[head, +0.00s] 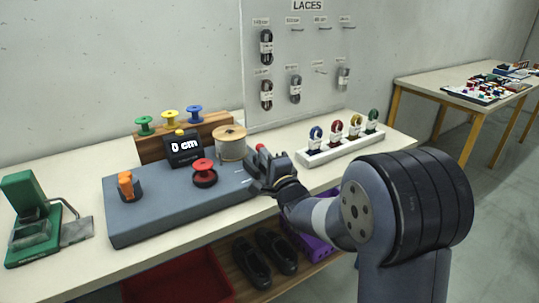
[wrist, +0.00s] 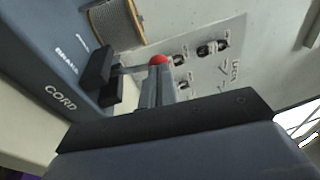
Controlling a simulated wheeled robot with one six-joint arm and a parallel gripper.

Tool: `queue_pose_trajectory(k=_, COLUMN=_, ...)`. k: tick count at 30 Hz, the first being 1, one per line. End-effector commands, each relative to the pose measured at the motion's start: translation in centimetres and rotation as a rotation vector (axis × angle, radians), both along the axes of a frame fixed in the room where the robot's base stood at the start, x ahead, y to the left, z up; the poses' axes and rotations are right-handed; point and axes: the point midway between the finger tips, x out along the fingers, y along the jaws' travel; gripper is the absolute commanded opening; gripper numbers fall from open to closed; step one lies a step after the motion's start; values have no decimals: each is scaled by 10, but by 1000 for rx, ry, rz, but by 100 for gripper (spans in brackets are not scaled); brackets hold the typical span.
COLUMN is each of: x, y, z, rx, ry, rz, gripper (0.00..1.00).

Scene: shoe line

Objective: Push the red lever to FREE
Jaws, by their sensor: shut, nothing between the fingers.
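The red lever shows as a red knob (head: 260,147) at the right end of the grey-blue machine (head: 130,222), partly hidden behind my gripper. In the wrist view the red knob (wrist: 159,60) sits on a thin grey rod, which comes out between two dark blocks on the machine. My gripper (head: 257,168) is at the machine's right end, close by the lever. Its grey fingers (wrist: 155,88) are together and empty, with their tips just at the knob; I cannot tell whether they touch. The words BRAKE and CORD are readable on the machine; FREE is not.
A white rack (head: 342,150) with coloured lace rolls is to the right. A green device (head: 30,222) stands at the far left.

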Motion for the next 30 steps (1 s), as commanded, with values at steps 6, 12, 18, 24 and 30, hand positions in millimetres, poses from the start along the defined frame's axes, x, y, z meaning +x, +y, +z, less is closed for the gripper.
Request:
queue_pose_trajectory(k=6, x=9, y=7, z=18, rx=-74, ry=111, rz=1, gripper=0)
queue_pose_trajectory(k=12, x=18, y=13, z=25, rx=-142, ry=209, rz=1, gripper=0)
queue_pose_trajectory(k=18, x=27, y=19, z=29, rx=-208, ry=307, rz=1, gripper=0)
queue_pose_trajectory(k=24, x=37, y=26, z=32, rx=-273, ry=404, rz=1, gripper=0)
queue_pose_trajectory(k=30, x=46, y=31, z=30, rx=-325, ry=484, rz=0, gripper=0)
